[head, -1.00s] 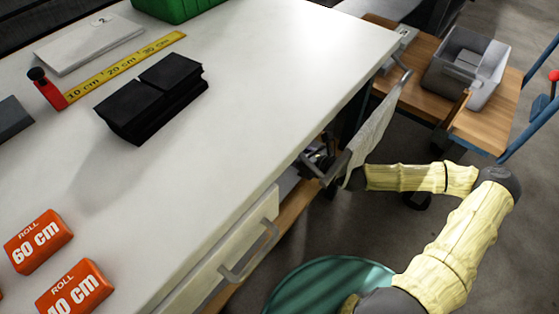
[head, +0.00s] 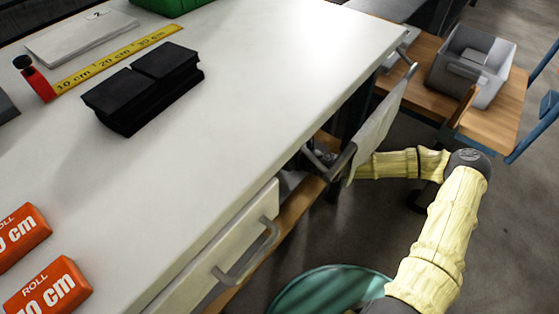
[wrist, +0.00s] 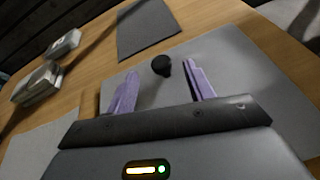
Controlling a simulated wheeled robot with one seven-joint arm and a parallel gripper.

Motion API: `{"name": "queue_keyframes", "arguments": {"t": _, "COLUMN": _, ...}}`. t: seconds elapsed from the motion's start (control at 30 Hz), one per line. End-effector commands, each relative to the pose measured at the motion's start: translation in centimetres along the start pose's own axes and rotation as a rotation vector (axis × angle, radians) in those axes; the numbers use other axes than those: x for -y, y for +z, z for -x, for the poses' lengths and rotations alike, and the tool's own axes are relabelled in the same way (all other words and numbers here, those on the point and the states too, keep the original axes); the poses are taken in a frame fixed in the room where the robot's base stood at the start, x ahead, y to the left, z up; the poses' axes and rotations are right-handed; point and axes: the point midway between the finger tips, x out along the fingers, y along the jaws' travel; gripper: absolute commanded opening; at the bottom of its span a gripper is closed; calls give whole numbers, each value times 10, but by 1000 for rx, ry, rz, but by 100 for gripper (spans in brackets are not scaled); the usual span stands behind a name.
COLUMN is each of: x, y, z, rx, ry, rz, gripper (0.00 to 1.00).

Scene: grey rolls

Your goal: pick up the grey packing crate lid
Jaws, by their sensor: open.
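In the wrist view a flat grey panel with a black round knob (wrist: 161,66) lies on a wooden surface; I take this panel to be the grey packing crate lid (wrist: 235,75). My gripper (wrist: 161,70) is open, its two purple fingers apart over the panel, with the knob between their tips. I cannot tell whether the fingers touch the panel. Nothing is held. In the head view my arm reaches in under the white workbench, behind an upright pale panel with a handle (head: 378,120), and my gripper is hidden there.
In the wrist view a dark grey sheet (wrist: 145,30) lies beyond the knob, and grey-white stacked items (wrist: 38,82) stand at left. The white workbench (head: 250,90) has a closed-looking drawer front (head: 220,255). A grey crate (head: 470,65) stands on a wooden trolley at right.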

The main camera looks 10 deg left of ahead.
Motion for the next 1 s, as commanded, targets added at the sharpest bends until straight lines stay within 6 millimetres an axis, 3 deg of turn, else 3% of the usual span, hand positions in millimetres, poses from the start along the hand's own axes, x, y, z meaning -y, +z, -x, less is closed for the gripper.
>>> {"name": "queue_keyframes", "arguments": {"t": 0.1, "x": 1, "y": -9, "z": -17, "rx": 0, "ry": 1, "rz": 3, "gripper": 53}}
{"name": "queue_keyframes", "arguments": {"t": 0.27, "x": 1, "y": -6, "z": -35, "rx": 0, "ry": 1, "rz": 3, "gripper": 53}}
{"name": "queue_keyframes", "arguments": {"t": 0.83, "x": 1, "y": -4, "z": -35, "rx": 0, "ry": 0, "rz": 0, "gripper": 53}}
{"name": "queue_keyframes", "arguments": {"t": 1.0, "x": 1, "y": -4, "z": -35, "rx": 0, "ry": 0, "rz": 0, "gripper": 19}}
